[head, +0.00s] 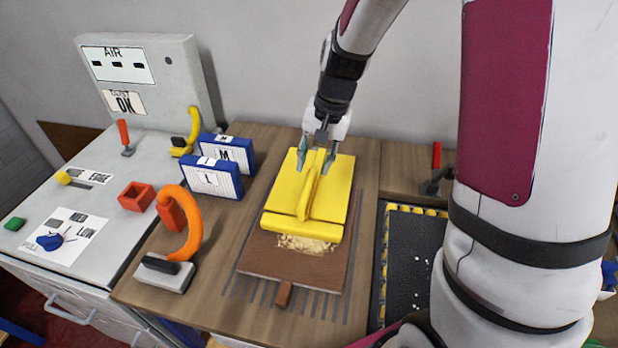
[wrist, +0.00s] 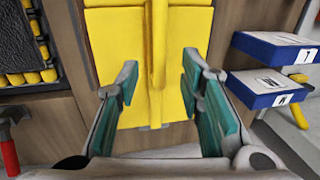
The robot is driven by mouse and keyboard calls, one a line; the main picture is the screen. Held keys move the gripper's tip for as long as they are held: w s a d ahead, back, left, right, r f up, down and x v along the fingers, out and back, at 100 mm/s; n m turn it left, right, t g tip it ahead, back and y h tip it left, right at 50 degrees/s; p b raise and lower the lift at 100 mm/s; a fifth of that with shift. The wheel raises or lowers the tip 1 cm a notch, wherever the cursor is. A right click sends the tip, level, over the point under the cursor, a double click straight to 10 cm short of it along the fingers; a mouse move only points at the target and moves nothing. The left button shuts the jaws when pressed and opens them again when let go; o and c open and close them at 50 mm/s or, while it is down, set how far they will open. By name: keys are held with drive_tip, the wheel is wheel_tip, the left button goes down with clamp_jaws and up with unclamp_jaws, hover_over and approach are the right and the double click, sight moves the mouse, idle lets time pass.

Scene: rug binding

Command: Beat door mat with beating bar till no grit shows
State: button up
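A brown mat (head: 290,268) lies on the wooden bench, over dark slots, with a pale, crumbly grit patch (head: 306,244) near its front. A yellow piece (head: 277,231) with a thick front bar, a flat plate and a raised middle ridge covers the mat's rear part. It looks like the beating bar, though I cannot be sure. My gripper (head: 316,165) is above its rear half. In the wrist view, the open teal fingers (wrist: 157,78) stand either side of the yellow ridge (wrist: 158,45), with gaps on both sides. What lies under the yellow plate is hidden.
Blue-and-white boxes (head: 212,180) and an orange curved-handled tool (head: 182,235) stand left. A black, white-specked panel with yellow edging (head: 412,250) lies right, beside a red-handled tool (head: 436,158). A grey console (head: 75,200) is far left.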

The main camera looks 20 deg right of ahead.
sight(308, 184)
drive_tip(key=f, duration=0.4)
drive_tip(key=a+f, duration=0.1)
drive_tip(key=f, duration=0.1)
drive_tip(key=shift+w+f, duration=0.15)
drive_tip(key=shift+w, duration=0.15)
clamp_jaws()
